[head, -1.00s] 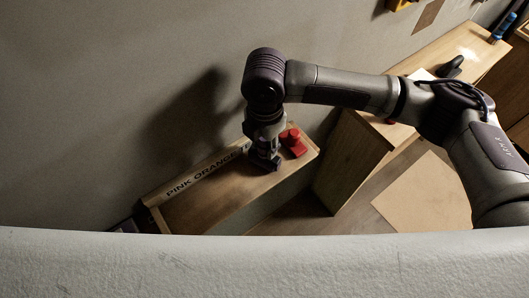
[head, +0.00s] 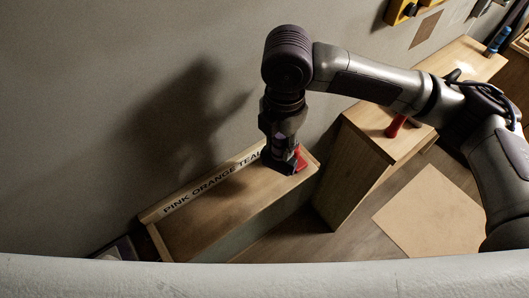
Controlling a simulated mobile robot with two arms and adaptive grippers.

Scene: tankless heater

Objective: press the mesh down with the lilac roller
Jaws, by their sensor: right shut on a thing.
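My right gripper (head: 283,158) points down over the right end of a long wooden shelf top (head: 215,208). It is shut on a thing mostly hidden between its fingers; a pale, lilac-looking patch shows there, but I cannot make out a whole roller. A red object (head: 301,159) sits on the shelf just behind and right of the fingers, partly covered by them. I cannot tell whether they touch. I cannot make out the mesh. My left gripper is not in view.
A label strip (head: 212,187) reading "PINK ORANGE TEAL" runs along the shelf's wall side. A wooden cabinet (head: 352,175) stands to the right, with a red-handled item (head: 396,126) on top. A tan board (head: 430,210) lies on the floor. A pale ledge (head: 260,277) crosses the front.

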